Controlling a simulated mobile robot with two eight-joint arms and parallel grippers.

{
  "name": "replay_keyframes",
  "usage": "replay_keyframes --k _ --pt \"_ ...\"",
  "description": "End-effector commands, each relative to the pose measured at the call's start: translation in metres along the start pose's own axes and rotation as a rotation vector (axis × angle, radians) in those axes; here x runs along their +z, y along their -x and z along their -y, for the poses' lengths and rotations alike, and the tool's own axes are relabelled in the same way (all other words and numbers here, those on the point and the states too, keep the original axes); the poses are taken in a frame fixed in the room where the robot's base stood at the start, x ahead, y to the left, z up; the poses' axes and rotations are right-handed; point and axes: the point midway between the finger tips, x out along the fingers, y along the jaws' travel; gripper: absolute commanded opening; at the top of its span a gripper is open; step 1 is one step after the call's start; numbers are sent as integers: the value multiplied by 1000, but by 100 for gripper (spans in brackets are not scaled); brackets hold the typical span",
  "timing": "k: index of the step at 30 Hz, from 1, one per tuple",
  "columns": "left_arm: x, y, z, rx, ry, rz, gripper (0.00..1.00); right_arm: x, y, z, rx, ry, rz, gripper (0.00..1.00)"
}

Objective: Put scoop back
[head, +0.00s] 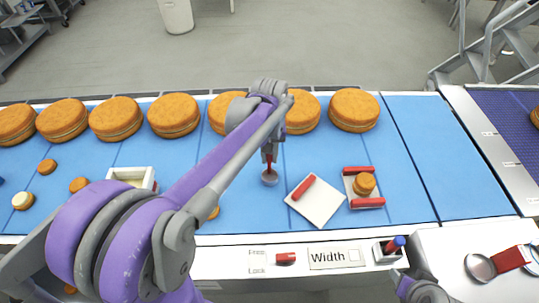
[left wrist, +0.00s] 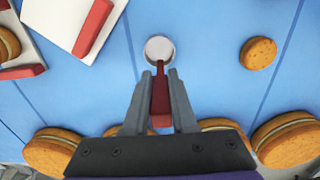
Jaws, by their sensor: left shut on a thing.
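My left gripper (head: 268,152) is shut on the red handle of the scoop (head: 269,179), over the blue belt right of the middle of the row of large cakes. The scoop's round metal cup points down and sits at or just above the belt; I cannot tell if it touches. In the left wrist view the fingertips (left wrist: 159,78) pinch the red handle, and the scoop's pale round cup (left wrist: 160,50) shows beyond them.
Large filled rounds (head: 354,110) line the belt's far side. A white board (head: 315,200) with a red bar and a red-railed tray (head: 364,186) holding a small round lie right of the scoop. A white bin (head: 132,176) is left. Red-and-metal tools (head: 510,259) lie at right.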

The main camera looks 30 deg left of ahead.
Motion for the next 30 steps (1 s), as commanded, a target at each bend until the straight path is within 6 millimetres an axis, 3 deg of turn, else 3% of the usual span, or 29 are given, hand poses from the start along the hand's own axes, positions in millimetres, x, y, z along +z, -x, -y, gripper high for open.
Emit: replay_keyframes --k 8,9,13,23,26,30 --pt "0 -4 0 0 0 1 0 4 -2 0 0 0 4 50" --pt "0 -3 0 0 0 0 32 3 -2 0 0 0 3 50" --pt "0 -2 0 0 0 0 55 2 -2 0 0 0 2 50" --pt "-1 1 0 1 0 -1 55 0 0 0 0 0 0 50" --pt "-1 10 0 1 0 -1 55 -2 1 0 0 0 -2 50" --pt "0 36 0 1 0 -1 55 -4 3 0 0 0 -4 50"
